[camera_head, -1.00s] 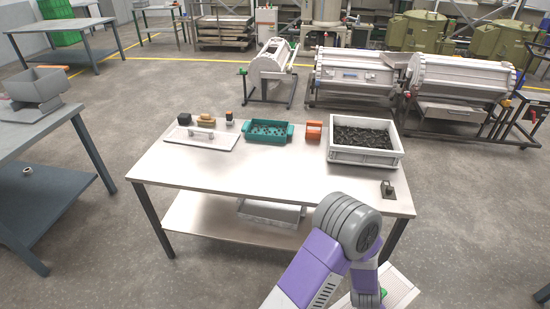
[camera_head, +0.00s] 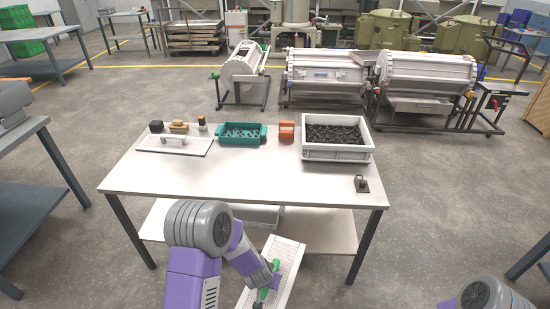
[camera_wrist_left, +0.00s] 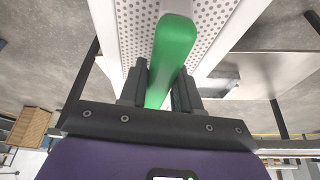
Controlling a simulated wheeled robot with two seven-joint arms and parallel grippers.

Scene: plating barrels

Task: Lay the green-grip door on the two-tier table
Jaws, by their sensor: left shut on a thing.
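The green-grip door is a white perforated panel (camera_head: 286,262) with a green grip (camera_head: 268,291). It is low in the head view, in front of the two-tier table's near edge. My left gripper (camera_head: 266,283) is shut on the green grip. The left wrist view shows the grip (camera_wrist_left: 174,50) between the fingers (camera_wrist_left: 160,90), with the perforated panel (camera_wrist_left: 128,25) beyond it. The two-tier table (camera_head: 235,175) has a steel top and a lower shelf (camera_head: 325,228). My right arm shows at the bottom right, its gripper out of frame.
On the tabletop are a white panel with a grey handle (camera_head: 150,145), a teal tray (camera_head: 242,140), an orange item (camera_head: 287,131), a white crate (camera_head: 336,153) of dark parts and a small dark fixture (camera_head: 361,184). The top's front and middle are clear.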

